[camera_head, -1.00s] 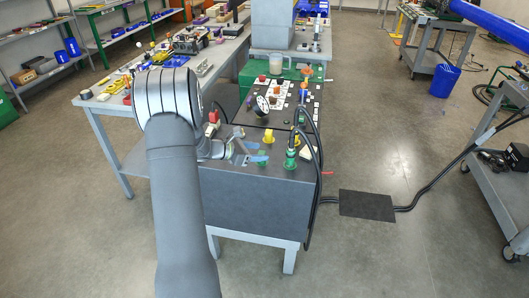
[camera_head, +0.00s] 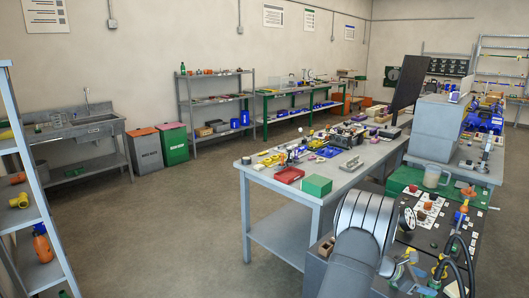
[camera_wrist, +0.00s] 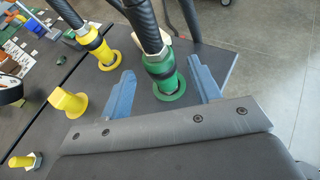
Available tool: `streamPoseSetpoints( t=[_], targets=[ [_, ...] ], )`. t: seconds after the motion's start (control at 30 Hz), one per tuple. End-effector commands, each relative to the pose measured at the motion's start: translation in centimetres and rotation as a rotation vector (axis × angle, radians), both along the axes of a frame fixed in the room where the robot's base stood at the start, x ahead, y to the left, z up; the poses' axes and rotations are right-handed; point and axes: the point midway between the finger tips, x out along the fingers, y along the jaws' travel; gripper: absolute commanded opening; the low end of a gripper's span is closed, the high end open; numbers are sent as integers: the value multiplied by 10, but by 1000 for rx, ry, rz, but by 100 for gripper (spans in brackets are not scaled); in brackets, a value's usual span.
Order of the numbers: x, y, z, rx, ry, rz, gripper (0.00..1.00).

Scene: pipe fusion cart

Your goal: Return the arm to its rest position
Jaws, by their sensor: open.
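My gripper (camera_wrist: 161,73) is open, with its two blue fingers spread apart in the wrist view. A green hose fitting (camera_wrist: 163,78) with a black hose shows in the gap between the fingers; I cannot tell how far below or beyond them it is. The fingers do not visibly pinch it. My arm (camera_head: 365,225) reaches over the dark cart top (camera_head: 428,236) at the lower right of the head view, and its wrist is partly hidden there.
Yellow fittings (camera_wrist: 70,102) and black hoses (camera_wrist: 145,22) stand close to my gripper. The cart top's edge (camera_wrist: 232,65) is just right of it, with floor beyond.

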Motion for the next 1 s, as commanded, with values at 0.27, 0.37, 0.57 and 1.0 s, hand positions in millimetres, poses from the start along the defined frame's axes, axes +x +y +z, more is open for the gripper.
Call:
streamPoseSetpoints(
  t=[0.27,0.37,0.57,1.0],
  targets=[
    [-6,-42,-18,1,-1,-1,57],
    [-7,-50,-21,0,0,0,57],
    [-7,-53,-19,0,1,1,57],
    [-5,-42,-17,0,-1,2,57]
  ],
)
